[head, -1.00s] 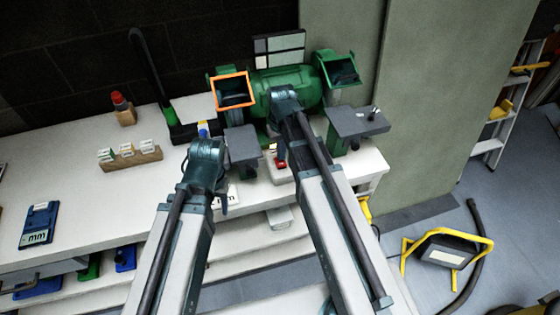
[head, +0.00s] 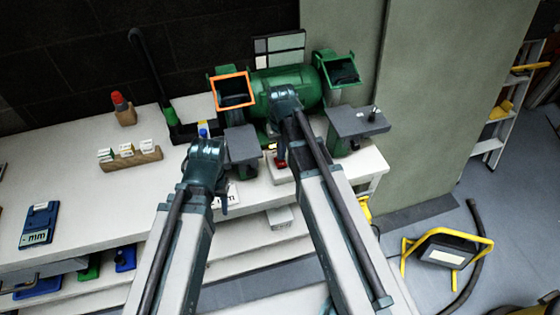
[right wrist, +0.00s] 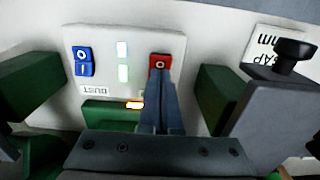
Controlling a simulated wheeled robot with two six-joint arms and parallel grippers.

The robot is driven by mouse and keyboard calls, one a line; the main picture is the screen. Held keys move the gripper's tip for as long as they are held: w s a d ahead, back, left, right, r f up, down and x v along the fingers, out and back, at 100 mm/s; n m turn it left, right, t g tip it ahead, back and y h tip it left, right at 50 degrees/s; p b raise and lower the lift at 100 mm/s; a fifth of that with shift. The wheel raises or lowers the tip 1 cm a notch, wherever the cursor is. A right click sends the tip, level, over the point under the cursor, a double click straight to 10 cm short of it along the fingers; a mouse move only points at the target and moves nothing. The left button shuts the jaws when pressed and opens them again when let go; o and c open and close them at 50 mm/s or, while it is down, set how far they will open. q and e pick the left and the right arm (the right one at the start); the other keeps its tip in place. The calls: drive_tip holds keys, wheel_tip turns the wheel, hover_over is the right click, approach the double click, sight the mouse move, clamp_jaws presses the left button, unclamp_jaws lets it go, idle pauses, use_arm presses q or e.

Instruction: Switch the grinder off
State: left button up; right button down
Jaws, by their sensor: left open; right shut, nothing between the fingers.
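The green bench grinder (head: 290,88) stands at the back of the white bench, with grey rests in front. In the right wrist view, its pale switch panel (right wrist: 105,35) carries a red button marked O (right wrist: 160,62) and a blue O/I rocker (right wrist: 83,61) beside the word DUST. My right gripper (right wrist: 160,78) is shut and empty. Its tips are at the red button's lower edge and cover part of it; I cannot tell whether they press it. My left gripper (head: 222,203) hangs open and empty over the bench's front part, left of the panel.
Two small lit patches, bluish (right wrist: 122,49) and green (right wrist: 124,73), show on the panel. The grey rest (right wrist: 275,115) and green supports flank my right gripper closely. A wooden block with white boxes (head: 130,160) and a blue gauge (head: 39,224) lie on the left bench.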

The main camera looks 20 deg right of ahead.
sight(281, 164)
use_arm(q)
drive_tip(key=shift+f+b, duration=1.5)
drive_tip(key=shift+f, duration=0.05)
use_arm(e)
drive_tip(key=shift+f, duration=1.5)
use_arm(q)
drive_tip(key=shift+r, duration=0.15)
use_arm(e)
drive_tip(key=shift+r, duration=0.1)
wheel_tip(281, 164, up, 7)
drive_tip(key=p, duration=0.7)
use_arm(q)
wheel_tip(281, 164, up, 7)
